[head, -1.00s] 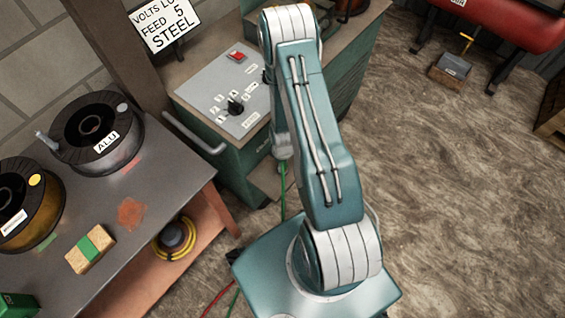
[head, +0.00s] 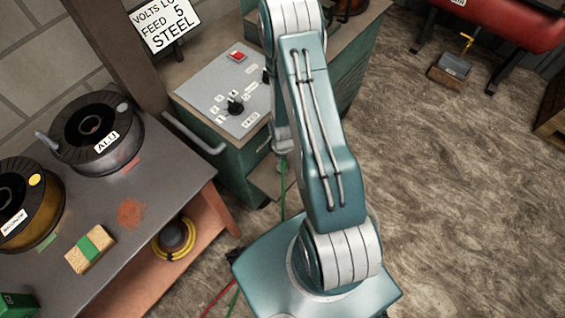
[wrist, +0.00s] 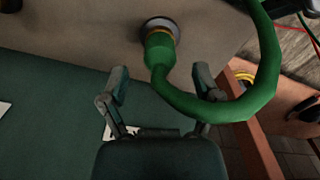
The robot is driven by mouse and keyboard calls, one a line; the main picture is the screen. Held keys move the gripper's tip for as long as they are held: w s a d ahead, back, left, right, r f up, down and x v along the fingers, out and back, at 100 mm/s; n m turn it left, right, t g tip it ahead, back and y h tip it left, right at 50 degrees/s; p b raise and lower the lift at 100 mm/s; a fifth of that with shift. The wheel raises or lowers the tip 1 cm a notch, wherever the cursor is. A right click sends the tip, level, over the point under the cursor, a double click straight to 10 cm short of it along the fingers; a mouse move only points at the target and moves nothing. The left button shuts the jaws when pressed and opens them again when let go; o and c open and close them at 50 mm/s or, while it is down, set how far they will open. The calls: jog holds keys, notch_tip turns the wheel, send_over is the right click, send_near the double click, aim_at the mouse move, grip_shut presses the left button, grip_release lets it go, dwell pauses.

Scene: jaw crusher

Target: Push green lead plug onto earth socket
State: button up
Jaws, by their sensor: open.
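The green lead plug (wrist: 159,52) is at the top middle of the wrist view. Its brass-coloured end is against the round dark earth socket (wrist: 160,24) on the machine's face; I cannot tell how deep it sits. The thick green lead (wrist: 215,106) bends from the plug's back to the right and up. My gripper (wrist: 161,84) is open, with one finger to each side below the plug and clear of its body. The right finger is close to the lead; I cannot tell if they touch. In the head view my arm hides the gripper, plug and socket.
The green welder cabinet (head: 225,165) with its control panel (head: 232,90) stands beyond my arm. A bench (head: 165,165) with wire spools and a sponge block is at left. Thin green and red leads run along the floor. Open floor lies right.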

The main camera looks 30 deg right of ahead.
notch_tip(320, 180, up, 8)
jog(key=shift+r, duration=0.15)
dwell(0.4)
jog(key=a+r+m+t, duration=0.1)
jog(key=a+r+m, duration=0.15)
jog(key=r, duration=0.95)
jog(key=a+r+m+t, duration=0.2)
jog(key=a+r, duration=0.1)
jog(key=r, duration=1)
jog(key=s+a+r+m+t, duration=0.2)
jog(key=s+a+r+m, duration=0.2)
jog(key=s+r, duration=0.8)
notch_tip(320, 180, up, 2)
jog(key=shift+s+a+r+t, duration=0.1)
jog(key=shift+s+a+t, duration=0.25)
jog(key=shift+a, duration=0.3)
